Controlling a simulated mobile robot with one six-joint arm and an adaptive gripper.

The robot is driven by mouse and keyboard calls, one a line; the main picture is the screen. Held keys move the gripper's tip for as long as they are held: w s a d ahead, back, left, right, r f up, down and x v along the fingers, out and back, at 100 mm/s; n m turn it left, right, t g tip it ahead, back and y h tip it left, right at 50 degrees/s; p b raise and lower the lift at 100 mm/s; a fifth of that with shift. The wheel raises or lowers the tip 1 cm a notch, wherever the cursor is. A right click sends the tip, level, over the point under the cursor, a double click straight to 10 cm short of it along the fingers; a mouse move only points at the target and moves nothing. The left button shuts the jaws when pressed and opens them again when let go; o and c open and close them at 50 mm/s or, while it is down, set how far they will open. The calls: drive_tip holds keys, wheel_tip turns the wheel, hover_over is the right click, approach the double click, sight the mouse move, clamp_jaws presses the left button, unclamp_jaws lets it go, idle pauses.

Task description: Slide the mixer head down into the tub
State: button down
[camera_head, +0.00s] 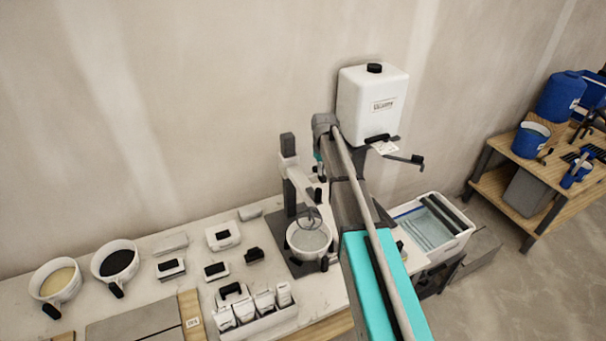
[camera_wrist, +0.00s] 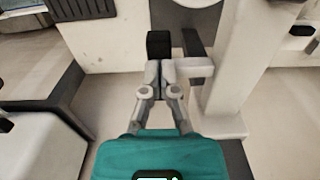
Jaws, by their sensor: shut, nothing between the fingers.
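The mixer stands on the bench, with a dark upright column (camera_head: 289,190) and a pale mixer head (camera_head: 300,177) raised above the tub. A ring-shaped paddle (camera_head: 311,217) hangs below the head over the white tub (camera_head: 308,241), which holds grey material. In the wrist view my gripper (camera_wrist: 160,68) is shut and empty. Its fingertips are right by a black handle (camera_wrist: 158,43) on a pale bracket (camera_wrist: 196,68); I cannot tell whether they touch. In the head view my arm hides most of the gripper, beside the mixer head.
A white canister (camera_head: 372,105) is on the wall behind my arm. A white bin (camera_head: 432,226) with tiles stands right of the mixer. Two bowls (camera_head: 116,262) and a caddy of bottles (camera_head: 253,306) are on the left. A wooden shelf (camera_head: 545,165) with blue containers stands far right.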

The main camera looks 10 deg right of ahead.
sight(321, 180)
drive_tip(key=shift+f+b, duration=6.95)
drive_tip(key=shift+f, duration=0.15)
wheel_tip(321, 180, up, 9)
drive_tip(key=p, duration=0.9)
drive_tip(key=shift+r, duration=0.15)
drive_tip(key=s+f+m+b, duration=0.1)
drive_tip(key=s+f+m, duration=0.1)
drive_tip(key=s, duration=2.7)
drive_tip(key=shift+m+b, duration=0.35)
drive_tip(key=shift+m, duration=0.45)
